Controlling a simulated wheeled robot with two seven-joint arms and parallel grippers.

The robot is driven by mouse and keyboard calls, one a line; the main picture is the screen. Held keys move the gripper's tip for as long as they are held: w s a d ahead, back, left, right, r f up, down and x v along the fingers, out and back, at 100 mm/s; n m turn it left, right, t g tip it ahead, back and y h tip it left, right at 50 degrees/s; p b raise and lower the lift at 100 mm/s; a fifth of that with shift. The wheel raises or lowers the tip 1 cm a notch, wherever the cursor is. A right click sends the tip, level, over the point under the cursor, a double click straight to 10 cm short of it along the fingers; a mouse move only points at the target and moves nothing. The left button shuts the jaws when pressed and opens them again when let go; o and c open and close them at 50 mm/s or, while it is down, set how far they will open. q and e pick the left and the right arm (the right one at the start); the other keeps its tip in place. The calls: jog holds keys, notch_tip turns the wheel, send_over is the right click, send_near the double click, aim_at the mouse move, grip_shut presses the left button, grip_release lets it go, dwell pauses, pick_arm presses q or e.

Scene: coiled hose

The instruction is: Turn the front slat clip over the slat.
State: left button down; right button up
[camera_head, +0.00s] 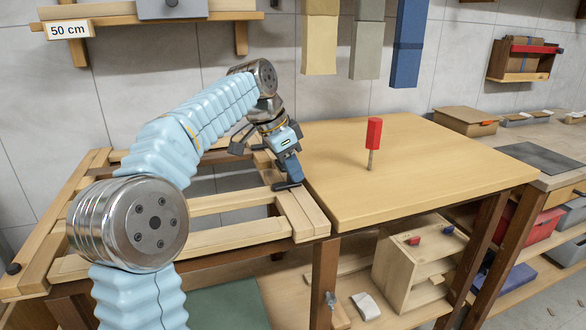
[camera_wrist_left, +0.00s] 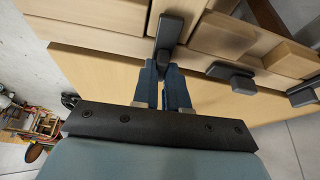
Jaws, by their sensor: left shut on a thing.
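The front slat clip (camera_head: 287,186) is a small black lever on the light wooden slat frame (camera_head: 305,217), beside the table top. My left gripper (camera_head: 291,174), with dark blue fingers, points down at it. In the left wrist view the gripper fingers (camera_wrist_left: 165,88) are shut on the near end of the black clip (camera_wrist_left: 168,34). The far end of the clip lies over the wood; the fingers hide part of it. Two similar black clips (camera_wrist_left: 232,76) and (camera_wrist_left: 303,93) sit farther right along the frame. My right gripper is not in view.
A wooden table top (camera_head: 400,165) with an upright red-handled tool (camera_head: 373,138) lies right of the frame. Open gaps show between the slats. A shelf (camera_head: 150,17) and hanging coloured strips (camera_head: 408,45) are above. A wooden box (camera_head: 410,270) stands below.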

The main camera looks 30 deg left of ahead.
pick_arm(q)
jog(key=shift+m, duration=0.4)
jog(key=c, duration=1.2)
grip_release()
jog(key=shift+o, duration=0.2)
